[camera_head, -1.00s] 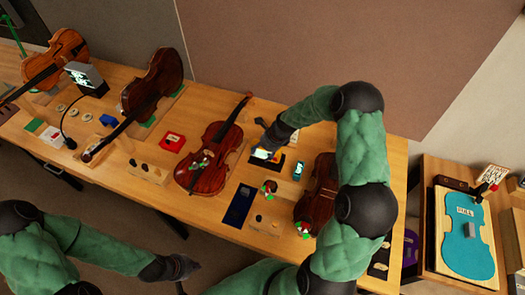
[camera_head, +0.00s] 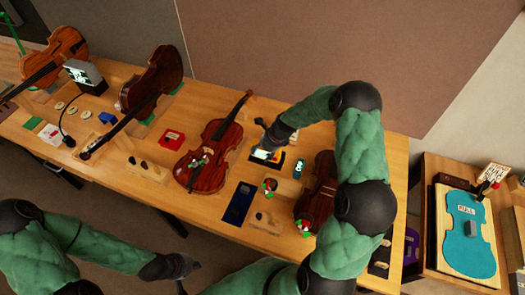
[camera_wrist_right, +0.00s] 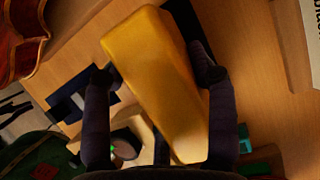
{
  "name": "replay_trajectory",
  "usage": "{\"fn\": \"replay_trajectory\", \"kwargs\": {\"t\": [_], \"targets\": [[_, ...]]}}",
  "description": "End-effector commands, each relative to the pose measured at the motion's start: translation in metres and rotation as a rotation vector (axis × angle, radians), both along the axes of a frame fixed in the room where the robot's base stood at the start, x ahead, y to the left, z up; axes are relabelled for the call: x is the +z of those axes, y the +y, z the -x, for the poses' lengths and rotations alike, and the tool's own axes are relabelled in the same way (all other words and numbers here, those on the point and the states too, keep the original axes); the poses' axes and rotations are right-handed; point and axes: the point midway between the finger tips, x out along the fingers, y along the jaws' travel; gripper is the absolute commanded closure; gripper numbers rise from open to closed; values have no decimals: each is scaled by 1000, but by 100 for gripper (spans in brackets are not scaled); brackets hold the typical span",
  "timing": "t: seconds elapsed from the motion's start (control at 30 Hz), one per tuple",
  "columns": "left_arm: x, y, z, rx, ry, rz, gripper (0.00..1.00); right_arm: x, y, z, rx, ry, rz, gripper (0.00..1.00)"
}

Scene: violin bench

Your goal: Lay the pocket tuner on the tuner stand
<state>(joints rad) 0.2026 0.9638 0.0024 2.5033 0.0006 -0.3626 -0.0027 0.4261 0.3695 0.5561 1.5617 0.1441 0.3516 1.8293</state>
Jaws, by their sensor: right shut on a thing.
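My right gripper (camera_head: 268,146) is shut on a yellow block-shaped thing (camera_wrist_right: 155,75), which I take for the pocket tuner. In the head view the tuner (camera_head: 264,154) shows a bright screen. It is at or just above a black pad (camera_head: 254,160), perhaps the tuner stand. I cannot tell whether it touches the pad. In the right wrist view the fingers (camera_wrist_right: 155,78) lie on both sides of the yellow body. My left gripper (camera_head: 182,266) hangs in front of the bench, away from these things; its jaws are too small to read.
A small dark teal-edged device (camera_head: 299,169) stands just right of the pad. A red-brown violin (camera_head: 210,155) lies to the left and another (camera_head: 318,190) to the right, partly behind my arm. A dark blue cloth (camera_head: 238,203) and a wooden block (camera_head: 262,222) are nearer the front edge.

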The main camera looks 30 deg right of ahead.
Motion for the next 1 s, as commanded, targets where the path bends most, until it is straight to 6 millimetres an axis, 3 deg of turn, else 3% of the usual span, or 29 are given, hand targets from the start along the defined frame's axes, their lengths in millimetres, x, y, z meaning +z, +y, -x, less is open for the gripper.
{"fn": "replay_trajectory", "kwargs": {"t": [0.1, 0.13, 0.2, 0.67, 1.0], "targets": [[-2, 0, 0, 0, 0, 0, 100, -3, 0, 0, 0, -1, 1, 79], [-1, 0, 0, 0, 0, 0, 100, -2, 0, 0, 0, -1, 1, 34], [-1, 0, 0, 0, 0, 0, 100, -2, 0, 0, 0, -1, 1, 15], [-1, 0, 0, 0, 0, 0, 100, 4, -2, 1, -1, -2, 1, 15], [-1, 0, 0, 0, 0, 0, 100, 58, -18, 18, -1, -5, 3, 15]]}}
